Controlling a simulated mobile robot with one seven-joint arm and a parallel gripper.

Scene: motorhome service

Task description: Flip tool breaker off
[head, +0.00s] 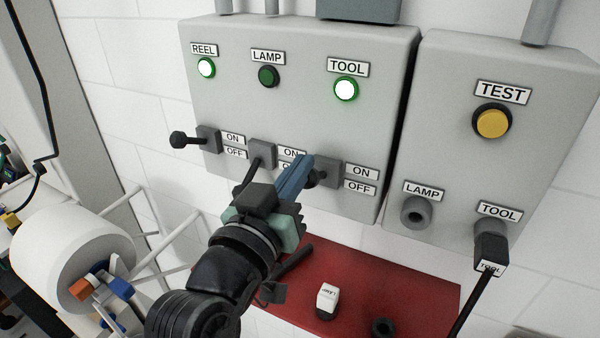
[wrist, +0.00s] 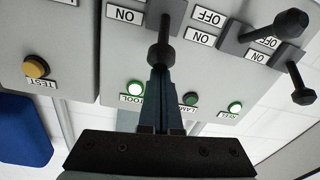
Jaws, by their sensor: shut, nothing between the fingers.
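The grey panel (head: 300,110) carries three breakers. The tool breaker (head: 328,172) is at the right, beside its ON and OFF labels. Its dark lever is mostly hidden by my gripper in the head view; in the wrist view the round lever knob (wrist: 160,55) sits right at my fingertips and leans toward the indicator lamps. The TOOL lamp (head: 346,89) is lit green. My gripper (head: 303,167) is shut and empty, its blue fingers close together at the lever. I cannot tell whether they touch the knob.
The reel breaker lever (head: 182,139) juts left and the lamp breaker (head: 262,154) lever points down, close to my gripper. The REEL lamp (head: 206,68) is lit; the LAMP indicator (head: 268,76) is dark. A test box (head: 500,150) stands right; a red shelf (head: 420,293) lies below.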

